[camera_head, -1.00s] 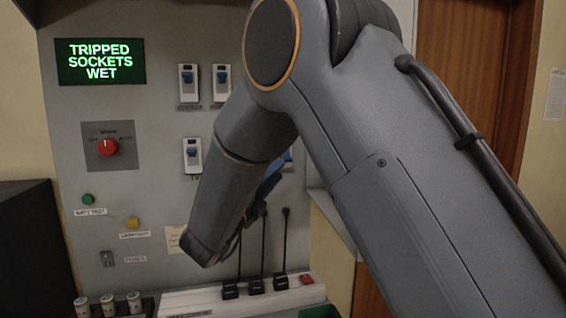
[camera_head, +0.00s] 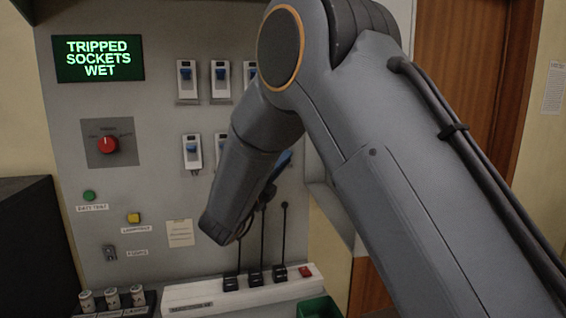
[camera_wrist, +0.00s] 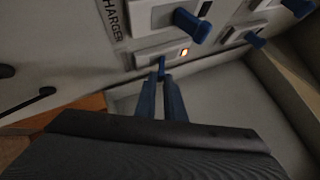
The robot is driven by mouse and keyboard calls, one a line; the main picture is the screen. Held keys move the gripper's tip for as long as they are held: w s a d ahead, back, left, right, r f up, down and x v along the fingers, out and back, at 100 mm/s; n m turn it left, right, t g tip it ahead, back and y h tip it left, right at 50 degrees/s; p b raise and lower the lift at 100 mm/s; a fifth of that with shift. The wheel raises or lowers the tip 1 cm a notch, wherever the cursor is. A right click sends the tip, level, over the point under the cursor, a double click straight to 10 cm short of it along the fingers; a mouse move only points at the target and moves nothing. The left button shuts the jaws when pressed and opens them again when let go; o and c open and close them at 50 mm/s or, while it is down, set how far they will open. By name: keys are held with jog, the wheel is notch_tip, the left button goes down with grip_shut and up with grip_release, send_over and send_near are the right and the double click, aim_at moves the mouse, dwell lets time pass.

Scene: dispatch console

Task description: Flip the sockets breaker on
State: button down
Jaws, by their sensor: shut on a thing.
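A breaker panel (camera_head: 160,215) stands in front of me, with several white breakers with blue levers, such as a lower-row one (camera_head: 192,152). Its screen (camera_head: 99,59) reads TRIPPED SOCKETS WET. In the wrist view, my gripper (camera_wrist: 160,80) has its two blue fingers closed at the small blue lever (camera_wrist: 161,66) of a breaker with a lit orange lamp (camera_wrist: 184,52). Beside it is another breaker (camera_wrist: 188,22), with a CHARGER label (camera_wrist: 111,20) nearby. I cannot read a label on the gripped breaker, so which one it is does not show. In the head view my arm hides most of the gripper.
A red rotary knob (camera_head: 108,145), a green button (camera_head: 89,195) and a yellow button (camera_head: 134,218) are on the panel's left. A white power strip (camera_head: 200,294) with black plugs and cords lies below. A green bin (camera_head: 318,307) stands at lower right.

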jog(key=shift+r, duration=0.1)
jog(key=shift+r+n+g+y+p, duration=0.65)
jog(key=shift+r+n+g+p, duration=0.35)
jog(key=shift+n+p, duration=0.3)
jog(key=shift+r+n+g+y+p, duration=0.8)
jog(key=shift+n+g+p, duration=0.35)
jog(key=shift+n, duration=0.3)
jog(key=shift+r+n+g+y+p, duration=0.55)
jog(key=shift+r+n+g+p, duration=0.5)
jog(key=shift+n+p, duration=0.25)
jog(key=c, duration=1.8)
grip_release()
jog(key=shift+c, duration=0.2)
jog(key=b+v, duration=0.3)
jog(key=v, duration=0.4)
jog(key=shift+s+a+r, duration=0.15)
jog(key=shift+s+a, duration=0.1)
jog(key=shift+s, duration=0.05)
